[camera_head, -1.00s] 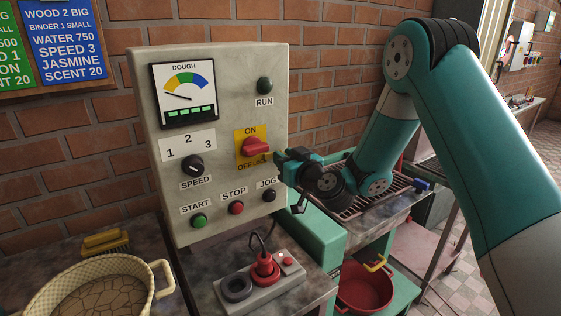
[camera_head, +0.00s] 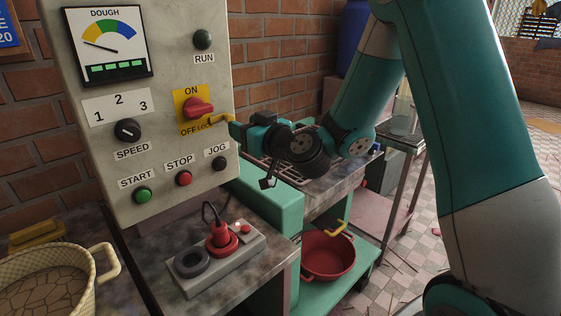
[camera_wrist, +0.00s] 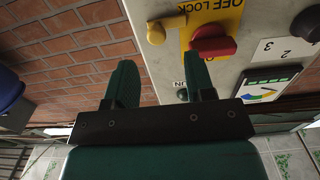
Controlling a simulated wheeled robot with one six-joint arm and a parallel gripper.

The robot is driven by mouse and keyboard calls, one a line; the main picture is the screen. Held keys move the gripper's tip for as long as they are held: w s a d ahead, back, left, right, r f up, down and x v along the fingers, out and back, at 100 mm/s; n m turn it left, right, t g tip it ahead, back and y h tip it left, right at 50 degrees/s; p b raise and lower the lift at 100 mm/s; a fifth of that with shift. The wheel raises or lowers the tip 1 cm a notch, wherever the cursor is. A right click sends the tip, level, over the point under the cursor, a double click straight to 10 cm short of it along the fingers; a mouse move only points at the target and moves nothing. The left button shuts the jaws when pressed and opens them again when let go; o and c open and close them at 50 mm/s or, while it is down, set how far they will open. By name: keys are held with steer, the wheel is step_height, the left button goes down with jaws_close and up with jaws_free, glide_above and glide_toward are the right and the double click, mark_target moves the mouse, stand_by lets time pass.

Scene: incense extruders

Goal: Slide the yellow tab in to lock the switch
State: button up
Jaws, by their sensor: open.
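The red switch (camera_head: 199,108) sits on a yellow plate (camera_head: 181,100) marked ON above and OFF below, on the grey control panel. The yellow tab (camera_head: 217,119) is beside the word LOCK, sticking out to the right of the switch. In the upside-down wrist view, the tab's round knob (camera_wrist: 156,34) is left of the red switch (camera_wrist: 214,42), with the bar reaching the plate's edge. My gripper (camera_head: 236,131) is at the panel's right edge, close to the tab. Its fingers (camera_wrist: 162,82) are apart and empty in the wrist view; the tab appears beyond them, not between them.
The speed knob (camera_head: 127,130), green start button (camera_head: 142,195), red stop button (camera_head: 183,178) and jog button (camera_head: 219,163) are on the same panel (camera_head: 165,60). Below stand a plug block (camera_head: 245,244) and a woven basket (camera_head: 85,255). A red pot (camera_head: 328,262) is lower right.

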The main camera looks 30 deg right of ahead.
steer(key=b+v, duration=1.1)
steer(key=shift+b, duration=0.35)
